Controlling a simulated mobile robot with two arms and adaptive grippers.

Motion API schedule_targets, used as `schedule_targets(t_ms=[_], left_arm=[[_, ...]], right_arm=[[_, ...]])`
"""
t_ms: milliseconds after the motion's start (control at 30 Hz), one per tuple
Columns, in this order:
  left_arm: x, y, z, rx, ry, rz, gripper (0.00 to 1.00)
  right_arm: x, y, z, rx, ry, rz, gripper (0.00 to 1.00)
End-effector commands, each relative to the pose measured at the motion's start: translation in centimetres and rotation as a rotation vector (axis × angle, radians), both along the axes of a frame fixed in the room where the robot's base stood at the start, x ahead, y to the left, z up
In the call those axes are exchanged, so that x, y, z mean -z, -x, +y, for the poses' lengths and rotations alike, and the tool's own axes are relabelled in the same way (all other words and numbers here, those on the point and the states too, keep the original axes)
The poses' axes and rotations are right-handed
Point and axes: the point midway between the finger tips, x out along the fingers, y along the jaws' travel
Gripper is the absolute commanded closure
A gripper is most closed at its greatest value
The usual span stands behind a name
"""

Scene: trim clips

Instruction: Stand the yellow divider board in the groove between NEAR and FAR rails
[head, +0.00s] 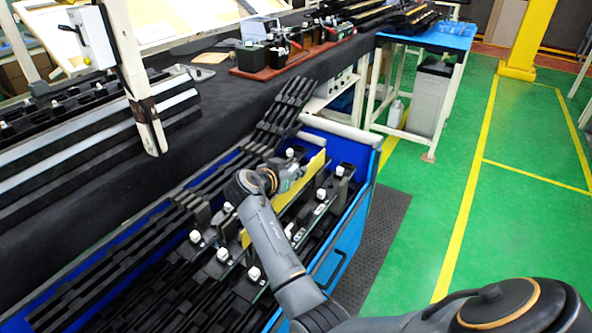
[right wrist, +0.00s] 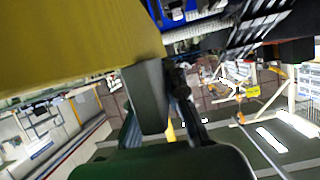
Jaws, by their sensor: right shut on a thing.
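The yellow divider board (head: 313,170) shows as a long thin strip, seen nearly edge-on, inside the blue bin. My right gripper (head: 291,178) is shut on it, and my forearm hides its middle. The board also fills the upper left of the right wrist view (right wrist: 70,45), beside a gripper finger. White-knobbed black rails lie on both sides of the board, with one knob (head: 289,152) beyond it and another (head: 321,194) on the nearer side. I cannot read NEAR or FAR labels. I cannot tell whether the board's lower edge sits in a groove. My left gripper is out of view.
The blue bin (head: 350,225) holds several long black trim strips (head: 285,110). A white post (head: 135,75) and a dark bench with a red-based fixture (head: 275,65) stand behind. A blue-topped table (head: 440,38) is at the back. Green floor (head: 520,210) is clear at right.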

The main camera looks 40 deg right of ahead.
Motion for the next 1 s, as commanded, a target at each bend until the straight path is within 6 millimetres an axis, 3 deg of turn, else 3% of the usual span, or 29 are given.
schedule_targets(t_ms=[1000], left_arm=[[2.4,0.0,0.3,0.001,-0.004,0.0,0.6]], right_arm=[[2.7,0.0,0.0,0.0,0.0,0.0,1.0]])
